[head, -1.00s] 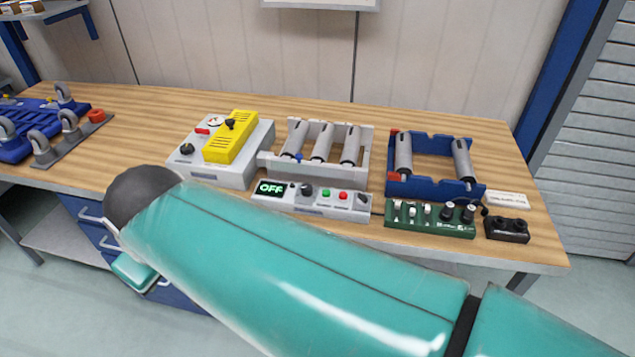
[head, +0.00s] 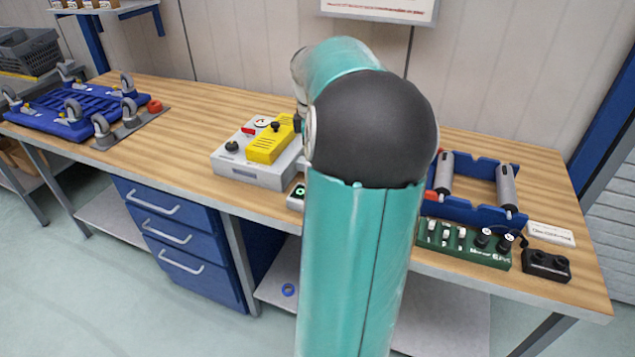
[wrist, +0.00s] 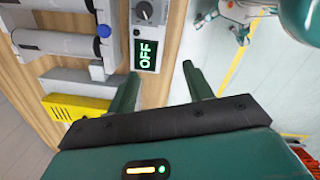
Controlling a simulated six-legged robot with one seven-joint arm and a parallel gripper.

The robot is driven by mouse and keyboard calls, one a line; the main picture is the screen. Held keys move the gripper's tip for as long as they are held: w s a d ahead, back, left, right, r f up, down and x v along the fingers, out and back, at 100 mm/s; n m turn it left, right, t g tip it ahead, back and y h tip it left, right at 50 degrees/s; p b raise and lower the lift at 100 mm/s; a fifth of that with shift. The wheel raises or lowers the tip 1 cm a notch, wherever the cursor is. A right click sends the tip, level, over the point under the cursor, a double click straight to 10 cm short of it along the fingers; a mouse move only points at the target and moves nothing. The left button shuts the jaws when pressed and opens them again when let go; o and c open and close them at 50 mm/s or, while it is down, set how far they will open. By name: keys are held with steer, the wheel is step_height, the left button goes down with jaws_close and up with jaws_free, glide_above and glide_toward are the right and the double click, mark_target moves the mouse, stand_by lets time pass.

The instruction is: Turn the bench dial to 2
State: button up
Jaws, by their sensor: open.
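The control panel, with a green display (wrist: 147,50) reading OFF, shows in the wrist view. In the head view my arm hides most of this panel; only a sliver of the display (head: 299,192) shows left of the arm. My gripper (wrist: 160,69) is open and empty, its two fingers apart. In the wrist view the fingers lie below the dial, on either side of the display's lower end, and touch neither. The head view hides the gripper behind the arm.
A grey box with a yellow block (head: 268,145) stands left of my arm. A blue roller frame (head: 470,208), a green switch board (head: 465,245) and a black box (head: 546,264) stand to the right. A blue caster rack (head: 75,115) is far left. Bare wood lies between.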

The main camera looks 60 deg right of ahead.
steer(key=s+d+f, duration=0.2)
steer(key=s+d, duration=0.3)
steer(key=d, duration=0.1)
steer(key=shift+y, duration=0.3)
steer(key=f, duration=1.3)
steer(key=shift+a, duration=0.2)
steer(key=c, duration=1)
steer(key=shift+o, duration=0.2)
